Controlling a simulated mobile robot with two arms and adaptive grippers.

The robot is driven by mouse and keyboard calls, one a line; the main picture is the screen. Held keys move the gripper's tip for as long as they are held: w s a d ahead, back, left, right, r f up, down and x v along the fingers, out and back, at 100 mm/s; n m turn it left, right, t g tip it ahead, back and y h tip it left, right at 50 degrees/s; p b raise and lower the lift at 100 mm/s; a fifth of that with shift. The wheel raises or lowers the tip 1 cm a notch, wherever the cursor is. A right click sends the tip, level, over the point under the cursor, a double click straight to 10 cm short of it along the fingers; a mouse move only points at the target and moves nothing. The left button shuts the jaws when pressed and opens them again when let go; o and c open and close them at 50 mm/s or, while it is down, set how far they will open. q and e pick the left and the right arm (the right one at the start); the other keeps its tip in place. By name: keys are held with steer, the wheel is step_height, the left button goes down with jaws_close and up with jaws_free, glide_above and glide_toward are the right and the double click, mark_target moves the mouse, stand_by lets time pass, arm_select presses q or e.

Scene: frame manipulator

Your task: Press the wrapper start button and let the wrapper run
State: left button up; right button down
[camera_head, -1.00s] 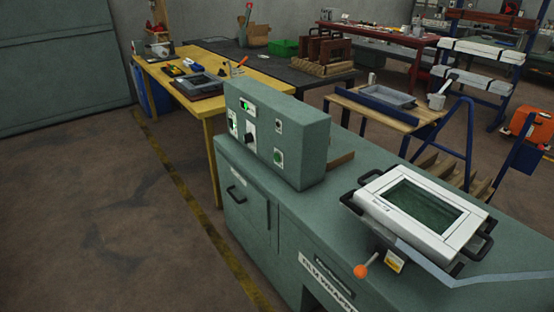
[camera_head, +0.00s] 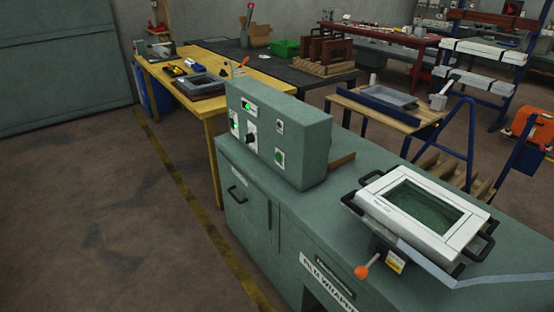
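The wrapper (camera_head: 262,230) is a green-grey cabinet with a labelled front. Its control box (camera_head: 305,150) stands on the top at the left. The box face has a lit green display (camera_head: 247,106), a dark knob (camera_head: 251,138), a green button (camera_head: 279,156) at the lower right and a smaller control (camera_head: 279,127) above that button. Another green control (camera_head: 234,122) sits at the left edge of the face. I cannot tell from the labels which one is the start button. A white frame with a dark window (camera_head: 424,207) lies on the wrapper top at the right. Neither gripper is in view.
A lever with an orange knob (camera_head: 362,272) sticks out at the wrapper's front. A yellow table (camera_head: 157,74) with tools and a dark table (camera_head: 262,66) stand behind. A wooden stand with a grey tray (camera_head: 396,97) is behind right. The floor at the left (camera_head: 90,190) is clear.

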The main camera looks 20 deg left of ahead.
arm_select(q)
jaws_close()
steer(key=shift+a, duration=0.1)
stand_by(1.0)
